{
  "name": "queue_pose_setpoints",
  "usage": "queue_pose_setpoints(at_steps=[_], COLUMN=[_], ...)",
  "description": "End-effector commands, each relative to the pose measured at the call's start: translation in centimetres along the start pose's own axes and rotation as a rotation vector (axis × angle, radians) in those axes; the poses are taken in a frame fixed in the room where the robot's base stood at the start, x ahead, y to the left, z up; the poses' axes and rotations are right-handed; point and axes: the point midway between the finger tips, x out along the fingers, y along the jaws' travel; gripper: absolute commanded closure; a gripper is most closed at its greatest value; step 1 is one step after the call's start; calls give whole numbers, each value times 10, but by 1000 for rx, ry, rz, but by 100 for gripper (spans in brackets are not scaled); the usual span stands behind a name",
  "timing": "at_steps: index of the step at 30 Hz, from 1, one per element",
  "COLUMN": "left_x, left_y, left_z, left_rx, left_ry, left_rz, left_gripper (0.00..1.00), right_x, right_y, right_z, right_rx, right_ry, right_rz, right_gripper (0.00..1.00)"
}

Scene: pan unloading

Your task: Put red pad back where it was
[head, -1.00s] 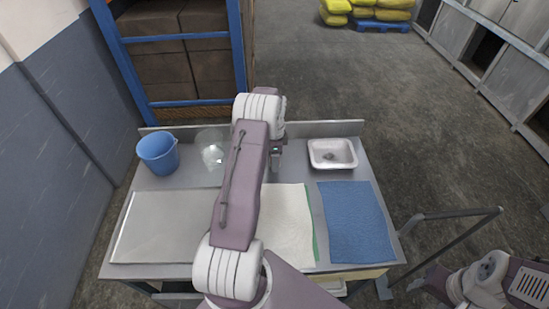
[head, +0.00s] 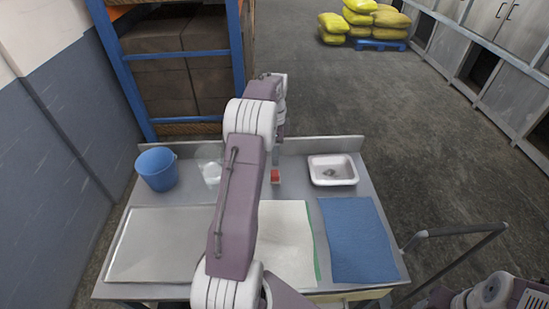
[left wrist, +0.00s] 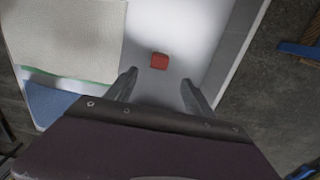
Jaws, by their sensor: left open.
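The red pad (head: 275,175) sits on the grey worktop, between the clear glass-like item and the white basin. It also shows in the left wrist view (left wrist: 159,61), lying on the pale surface just beyond my fingertips. My left gripper (left wrist: 160,88) is open and empty, with its two fingers apart and the pad clear of both. In the head view my left gripper (head: 279,130) is above and behind the pad, partly hidden by my arm. My right gripper is out of view; only part of my right arm shows at the lower right.
A blue bucket (head: 157,169) and a clear item (head: 211,173) stand at the back left. A white basin (head: 333,170) is at the back right. A grey tray (head: 150,245), a cream cloth (head: 288,240) and a blue cloth (head: 358,240) lie along the front. A raised edge runs behind.

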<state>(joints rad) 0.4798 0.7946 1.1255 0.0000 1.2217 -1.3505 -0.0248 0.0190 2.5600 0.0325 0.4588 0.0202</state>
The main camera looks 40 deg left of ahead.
Motion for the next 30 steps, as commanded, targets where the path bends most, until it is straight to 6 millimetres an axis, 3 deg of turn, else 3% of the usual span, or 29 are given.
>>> queue_pose_setpoints(at_steps=[2,5,8,11,15,18,22,30], left_x=[-1,-3,-3,1,14,23,29,30], left_y=[2,22,72,139,227,269,294,296], left_z=[-2,-20,-51,-71,-70,-60,-51,-49], left_rx=[-6,-71,-229,-427,-674,-797,-880,-895], left_ry=[0,5,20,45,79,96,107,107], left_rz=[0,-7,-21,-34,-37,-34,-30,-29], left_gripper=[38,38,38,38,38,38,38,38], right_x=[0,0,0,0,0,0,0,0], right_y=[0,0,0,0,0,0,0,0], right_z=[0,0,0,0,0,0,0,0], right_rx=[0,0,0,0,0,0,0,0], right_ry=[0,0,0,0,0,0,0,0], right_rz=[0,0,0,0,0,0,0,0], right_gripper=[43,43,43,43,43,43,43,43])
